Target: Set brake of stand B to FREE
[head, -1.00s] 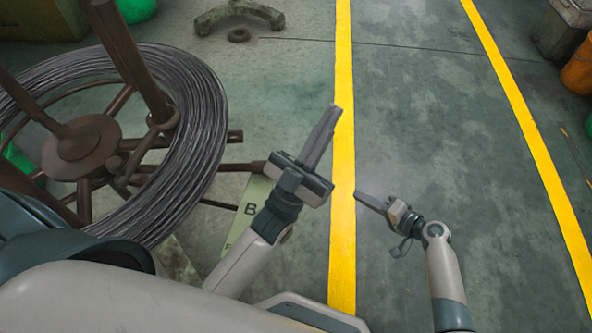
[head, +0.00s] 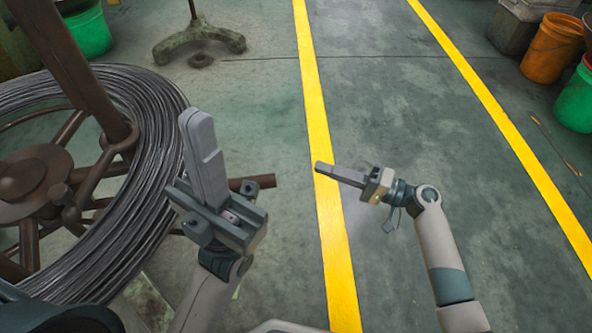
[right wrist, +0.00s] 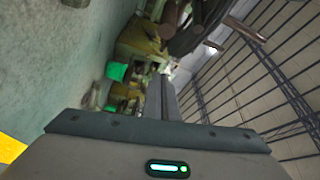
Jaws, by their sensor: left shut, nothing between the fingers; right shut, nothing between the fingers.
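Stand B is a rusty brown wire stand (head: 28,180) carrying a large coil of dark wire (head: 165,135) at the left of the head view. A short brown bar end (head: 252,181) sticks out to the right, partly hidden behind my left gripper. My left gripper (head: 197,122) is shut and empty, its fingers upright in front of the coil's right edge; I cannot tell whether it touches anything. My right gripper (head: 320,167) is shut and empty over the yellow line, pointing left toward the stand. Its shut fingers (right wrist: 160,92) also show in the right wrist view. I cannot make out the brake setting.
A yellow floor line (head: 318,130) runs past the stand, with clear grey floor to its right. A green bucket (head: 85,30) is at back left. Orange (head: 550,48) and green buckets (head: 577,98) stand at far right.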

